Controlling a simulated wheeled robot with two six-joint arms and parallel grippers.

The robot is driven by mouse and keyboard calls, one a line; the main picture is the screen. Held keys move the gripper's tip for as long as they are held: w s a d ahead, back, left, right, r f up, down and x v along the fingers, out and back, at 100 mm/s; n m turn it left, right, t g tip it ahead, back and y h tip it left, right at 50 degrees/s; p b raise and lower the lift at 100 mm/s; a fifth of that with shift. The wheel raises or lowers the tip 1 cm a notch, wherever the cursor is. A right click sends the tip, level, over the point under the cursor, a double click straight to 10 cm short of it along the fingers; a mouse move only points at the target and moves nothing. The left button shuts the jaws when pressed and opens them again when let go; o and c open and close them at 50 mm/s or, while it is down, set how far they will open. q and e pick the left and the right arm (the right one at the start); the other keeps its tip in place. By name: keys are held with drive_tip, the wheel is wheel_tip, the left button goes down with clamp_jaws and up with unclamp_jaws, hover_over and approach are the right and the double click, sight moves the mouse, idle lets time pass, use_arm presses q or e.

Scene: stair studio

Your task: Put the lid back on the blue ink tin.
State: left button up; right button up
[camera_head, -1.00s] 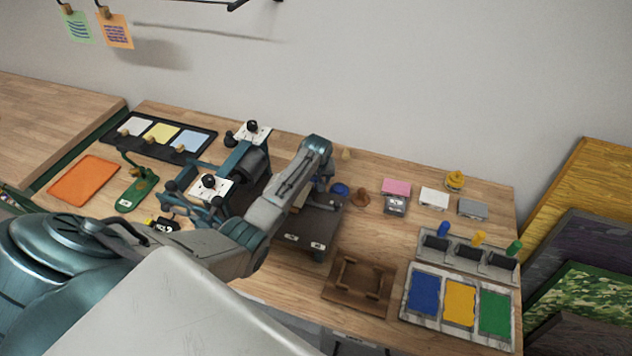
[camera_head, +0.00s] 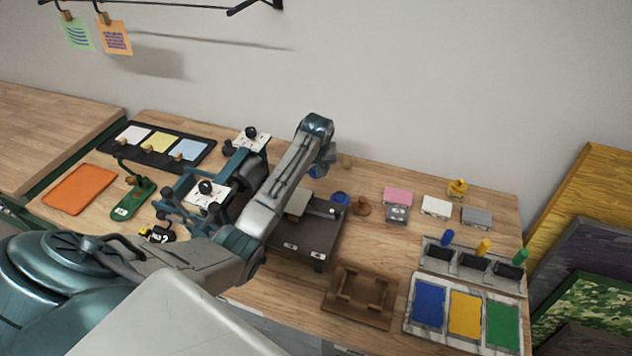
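A round blue item (camera_head: 340,198), which looks like the blue ink tin, stands near the back of the wooden bench beside the press. A second small blue piece (camera_head: 318,172) shows just under my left gripper (camera_head: 326,160), behind and left of it. It could be the lid; I cannot tell whether it is held or lies on the bench. The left gripper is above the back of the bench, small and partly hidden by its own arm, so its fingers are unclear. My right gripper is not in view.
A press (camera_head: 315,240) fills the middle of the bench. A brown wooden knob (camera_head: 361,206) stands right of the blue tin. A yellow tin (camera_head: 457,188), small blocks, a brown frame (camera_head: 361,295) and an ink tray (camera_head: 412,322) are further right. Bare wood lies between them.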

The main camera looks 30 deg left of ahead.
use_arm(q)
drive_tip(key=d+r+m+h+p, duration=0.25)
drive_tip(key=d+m, duration=0.35)
drive_tip(key=d, duration=0.3)
drive_tip(key=shift+t+y, duration=0.3)
drive_tip(key=shift+y, duration=0.15)
drive_tip(key=shift+s+a+f, duration=0.1)
drive_tip(key=shift+s+f, duration=0.1)
drive_tip(key=shift+f, duration=1)
drive_tip(key=shift+s+f, duration=0.15)
drive_tip(key=shift+f, duration=1.8)
drive_tip(key=shift+r, duration=0.1)
drive_tip(key=shift+p, duration=0.35)
drive_tip(key=shift+f, duration=0.2)
drive_tip(key=o, duration=1)
